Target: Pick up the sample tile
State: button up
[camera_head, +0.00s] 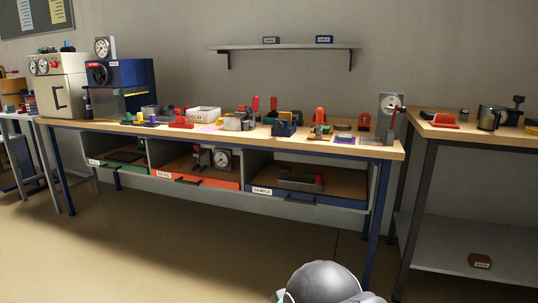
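I cannot tell for sure which thing is the sample tile. A small dark-blue block with a pale label (324,39) stands on the wall shelf towards its right side; its lettering is too small to read surely. A flat purple piece (344,139) lies near the front right edge of the long workbench. The blue-fronted drawer (310,199) under the bench carries a label that seems to read SAMPLE and holds a grey item with a red part. A rounded grey part of my own arm shows at the bottom edge; my gripper's fingers are not visible.
The long wooden bench (395,150) is crowded with small tools, blocks and a dial gauge (391,103). A grey block (271,40) shares the wall shelf (290,47). Machines stand at the left and a second table (475,132) at the right. The floor in front is clear.

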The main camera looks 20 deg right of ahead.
aim_at(341, 137)
jog(key=z, duration=0.85)
jog(key=i, duration=1.95)
jog(key=z, duration=1)
